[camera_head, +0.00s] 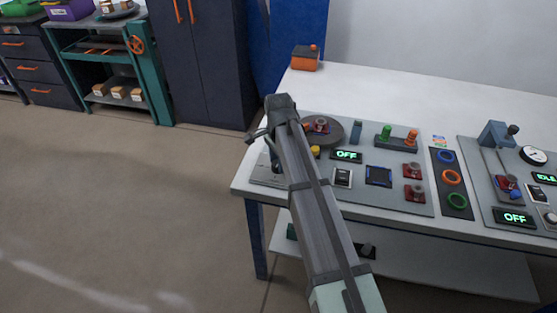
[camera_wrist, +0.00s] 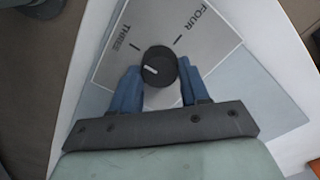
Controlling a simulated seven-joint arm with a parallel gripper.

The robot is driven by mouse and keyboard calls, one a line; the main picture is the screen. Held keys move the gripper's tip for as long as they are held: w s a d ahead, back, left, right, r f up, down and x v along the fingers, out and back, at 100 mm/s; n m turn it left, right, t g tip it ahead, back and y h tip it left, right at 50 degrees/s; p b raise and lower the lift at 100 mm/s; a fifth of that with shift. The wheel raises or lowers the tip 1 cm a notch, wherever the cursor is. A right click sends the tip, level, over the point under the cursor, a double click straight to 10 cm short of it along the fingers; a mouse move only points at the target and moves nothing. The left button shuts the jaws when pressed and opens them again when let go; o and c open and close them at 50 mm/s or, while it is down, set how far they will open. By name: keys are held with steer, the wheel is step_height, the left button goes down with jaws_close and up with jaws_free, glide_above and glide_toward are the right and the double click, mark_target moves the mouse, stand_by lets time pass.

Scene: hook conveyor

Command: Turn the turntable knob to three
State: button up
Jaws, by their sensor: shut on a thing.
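The black round knob (camera_wrist: 159,66) shows in the wrist view with a white pointer line on its top. It sits on a grey label plate (camera_wrist: 160,28) with the words THREE and FOUR and a tick beside each. The pointer line slants toward the upper left and lies nearer the THREE side. My gripper (camera_wrist: 160,84) has its two blue fingers on either side of the knob, shut on it. In the head view my gripper (camera_head: 270,145) is at the left end of the control panel, and my arm hides most of the knob there.
A dark round turntable (camera_head: 323,131) stands on the grey panel just right of my gripper. An orange box (camera_head: 305,59) is at the back of the white table.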

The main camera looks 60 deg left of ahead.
stand_by(0.4)
steer(key=o, duration=1.1)
steer(key=shift+c, duration=0.2)
steer(key=shift+r, duration=0.1)
step_height(320, 180, up, 14)
steer(key=shift+f, duration=0.2)
